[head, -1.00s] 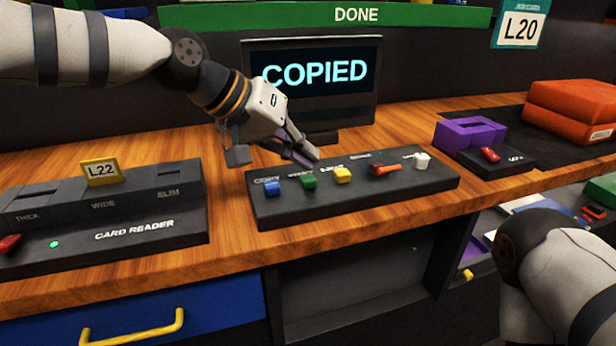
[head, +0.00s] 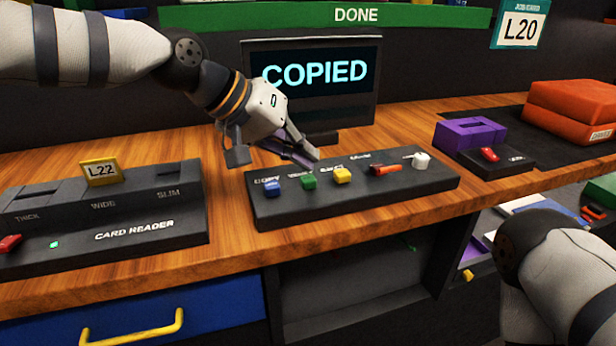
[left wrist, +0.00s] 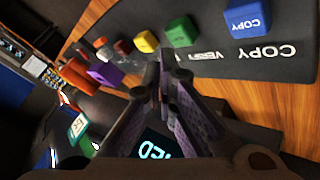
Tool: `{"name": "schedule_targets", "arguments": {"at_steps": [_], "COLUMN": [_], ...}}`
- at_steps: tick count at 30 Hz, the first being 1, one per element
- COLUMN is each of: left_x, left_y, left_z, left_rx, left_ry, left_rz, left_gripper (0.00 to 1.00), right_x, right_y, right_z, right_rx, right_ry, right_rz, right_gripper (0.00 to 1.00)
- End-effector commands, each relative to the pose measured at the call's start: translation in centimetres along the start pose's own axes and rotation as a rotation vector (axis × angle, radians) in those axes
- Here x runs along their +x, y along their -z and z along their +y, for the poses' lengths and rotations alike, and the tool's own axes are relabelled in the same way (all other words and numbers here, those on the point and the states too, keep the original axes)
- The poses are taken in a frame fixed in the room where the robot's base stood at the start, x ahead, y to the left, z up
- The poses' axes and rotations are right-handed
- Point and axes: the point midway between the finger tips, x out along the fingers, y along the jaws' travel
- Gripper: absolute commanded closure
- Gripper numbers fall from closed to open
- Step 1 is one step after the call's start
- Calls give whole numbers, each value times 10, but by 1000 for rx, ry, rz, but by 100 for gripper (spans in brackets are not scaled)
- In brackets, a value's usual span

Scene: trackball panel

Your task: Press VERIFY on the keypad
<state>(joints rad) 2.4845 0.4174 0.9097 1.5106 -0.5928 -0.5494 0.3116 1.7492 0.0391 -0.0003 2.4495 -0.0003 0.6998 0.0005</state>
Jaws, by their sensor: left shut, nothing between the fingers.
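The keypad (head: 350,205) is a dark panel on the wooden counter with a row of coloured keys. Its blue COPY key (head: 273,187) is at the left, with the green key (head: 309,180) beside it. In the left wrist view the label by the green key (left wrist: 182,33) reads as VERIFY, partly hidden by my fingers.
A screen (head: 315,75) reading COPIED stands behind the keypad. A card reader (head: 110,225) is at the left. A purple holder (head: 470,133) and orange boxes (head: 570,108) are at the right. Bare wood separates the reader and keypad.

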Motion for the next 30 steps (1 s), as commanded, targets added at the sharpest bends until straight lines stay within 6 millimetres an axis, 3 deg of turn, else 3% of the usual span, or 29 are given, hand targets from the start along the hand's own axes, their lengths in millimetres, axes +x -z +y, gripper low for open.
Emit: {"name": "schedule_targets", "arguments": {"at_steps": [30], "left_x": [7], "left_y": [-5], "left_z": [-5], "left_rx": [0], "left_ry": [0], "left_rz": [0], "left_gripper": [100], "right_x": [-3], "right_y": [2], "right_z": [0], "right_rx": [0], "right_ry": [0], "right_rz": [9], "right_gripper": [60]}}
